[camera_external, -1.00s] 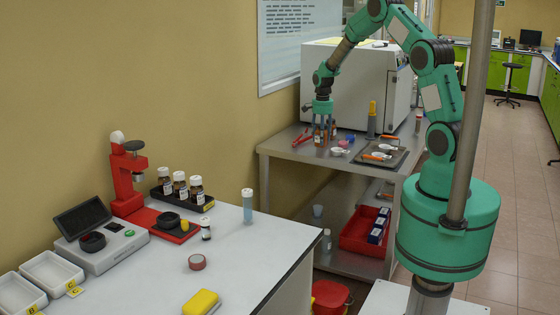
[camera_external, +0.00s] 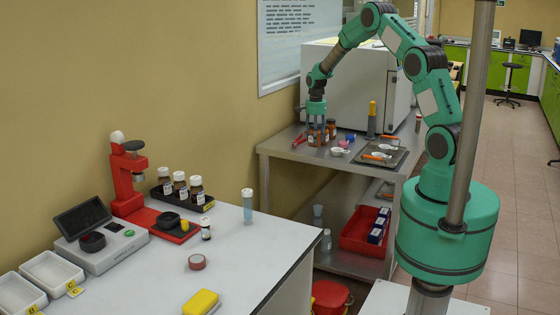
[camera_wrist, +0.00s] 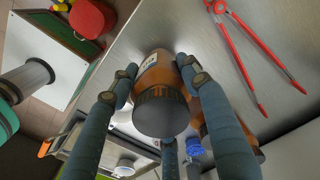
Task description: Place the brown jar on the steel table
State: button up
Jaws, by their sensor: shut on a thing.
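The brown jar (camera_wrist: 158,82), with a dark cap and a pale label, is between the fingers of my gripper (camera_wrist: 157,100) in the wrist view. My gripper is shut on it. In the external view my gripper (camera_external: 317,128) points down over the back left of the steel table (camera_external: 280,149), with the held jar low at its fingertips. I cannot tell whether the jar's base touches the table. A second brown jar (camera_external: 332,127) stands just right of my gripper; in the wrist view it is mostly hidden behind a finger.
Red tongs (camera_external: 300,138) lie left of my gripper; they also show in the wrist view (camera_wrist: 254,55). Small dishes, a blue-capped item (camera_external: 350,138) and a tray (camera_external: 385,155) lie to the right. A large white instrument (camera_external: 355,85) stands behind. The table's front left is clear.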

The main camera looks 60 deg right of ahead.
jog(key=shift+f, duration=1.2)
jog(key=shift+f, duration=0.15)
jog(key=o, duration=1.3)
notch_tip(320, 180, up, 12)
jog(key=shift+r+p, duration=0.15)
jog(key=shift+p, duration=0.95)
jog(key=shift+a, duration=0.1)
